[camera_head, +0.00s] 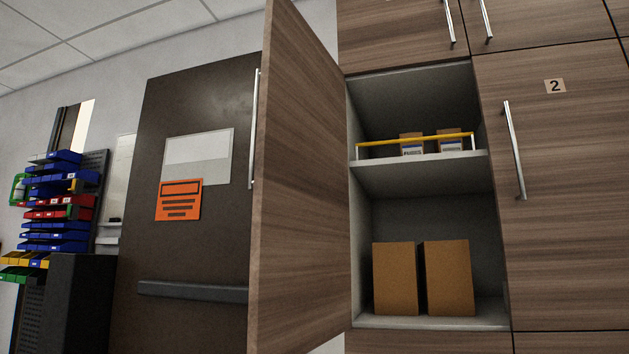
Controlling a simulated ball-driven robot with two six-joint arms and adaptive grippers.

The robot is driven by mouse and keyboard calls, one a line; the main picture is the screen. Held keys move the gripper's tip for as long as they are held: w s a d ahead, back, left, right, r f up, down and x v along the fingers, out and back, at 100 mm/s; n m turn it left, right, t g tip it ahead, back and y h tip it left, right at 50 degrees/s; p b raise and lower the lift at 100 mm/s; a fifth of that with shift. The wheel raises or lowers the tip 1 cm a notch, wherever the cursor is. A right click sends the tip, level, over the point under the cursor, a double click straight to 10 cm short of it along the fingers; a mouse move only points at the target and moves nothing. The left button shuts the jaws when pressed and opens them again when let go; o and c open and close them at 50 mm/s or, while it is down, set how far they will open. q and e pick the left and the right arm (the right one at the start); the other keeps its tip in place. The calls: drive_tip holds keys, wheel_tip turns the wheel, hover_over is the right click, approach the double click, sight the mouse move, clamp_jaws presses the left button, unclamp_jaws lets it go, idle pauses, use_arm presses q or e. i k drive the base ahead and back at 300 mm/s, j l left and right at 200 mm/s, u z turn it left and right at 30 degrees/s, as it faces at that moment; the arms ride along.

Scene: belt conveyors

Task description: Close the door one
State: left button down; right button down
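A wooden cabinet door (305,190) stands wide open, swung out on the left side of an open compartment. Its silver bar handle (254,130) shows edge-on at the door's free left edge. No number is visible on this door from here. The open compartment (415,180) has a grey interior with one shelf. The door to its right (560,190) is shut and carries a label "2" (554,86) and a silver handle (514,150). Neither of my grippers is in view.
Two brown boxes (395,280) stand at the compartment's bottom. Two small boxes (412,144) sit on the shelf behind a yellow rail (415,140). A dark room door (190,240) with a push bar, blue and red bins (60,210) and a black cabinet (75,300) are left.

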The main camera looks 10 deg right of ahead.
sight(300, 296)
drive_tip(key=i+z, duration=0.15)
drive_tip(key=z, duration=0.2)
drive_tip(key=i+j+z, duration=0.1)
drive_tip(key=z, duration=0.3)
drive_tip(key=i+j+z, duration=0.1)
drive_tip(key=z, duration=0.25)
drive_tip(key=j, duration=0.1)
